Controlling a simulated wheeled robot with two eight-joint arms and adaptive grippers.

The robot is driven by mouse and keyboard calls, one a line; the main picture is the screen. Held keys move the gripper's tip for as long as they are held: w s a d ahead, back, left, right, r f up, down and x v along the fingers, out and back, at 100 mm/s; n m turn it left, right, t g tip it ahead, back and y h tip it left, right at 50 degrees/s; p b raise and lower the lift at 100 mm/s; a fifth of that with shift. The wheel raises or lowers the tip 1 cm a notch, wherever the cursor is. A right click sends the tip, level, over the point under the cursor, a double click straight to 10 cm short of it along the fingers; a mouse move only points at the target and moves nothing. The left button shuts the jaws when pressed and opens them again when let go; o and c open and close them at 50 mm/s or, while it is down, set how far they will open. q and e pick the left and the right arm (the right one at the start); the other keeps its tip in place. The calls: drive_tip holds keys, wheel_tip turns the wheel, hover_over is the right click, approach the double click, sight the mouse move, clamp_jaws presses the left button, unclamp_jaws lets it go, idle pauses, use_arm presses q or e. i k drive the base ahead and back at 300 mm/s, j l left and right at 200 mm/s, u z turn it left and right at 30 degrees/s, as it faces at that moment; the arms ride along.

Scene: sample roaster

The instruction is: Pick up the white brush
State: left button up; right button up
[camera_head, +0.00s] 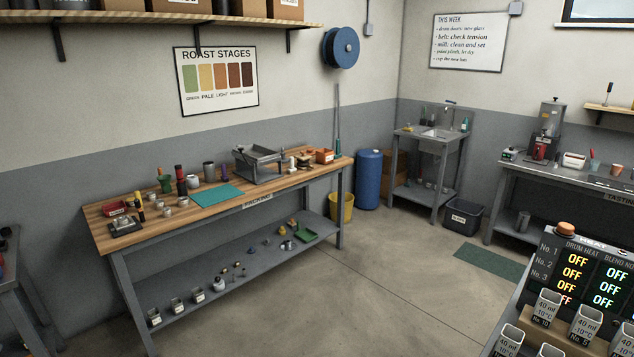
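I cannot make out a white brush for certain in the head view. Many small items stand on the wooden-topped bench (205,211) at the left, too small to tell apart fully. A small white thing with red on it (574,160) lies on the tasting bench at the right; I cannot tell what it is. Neither of my grippers is in view.
A teal mat (217,195) and a metal tray-like device (258,165) are on the left bench. A blue barrel (368,180), yellow bucket (347,208), sink stand (432,145) and dark bin (463,217) stand behind. A control panel (590,262) fills the lower right. The middle floor is clear.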

sight(292, 169)
drive_tip(key=i+j+u, duration=0.1)
drive_tip(key=i, duration=1.3)
drive_tip(key=i+j+u, duration=0.1)
drive_tip(key=i, duration=1.25)
drive_tip(key=j, duration=0.1)
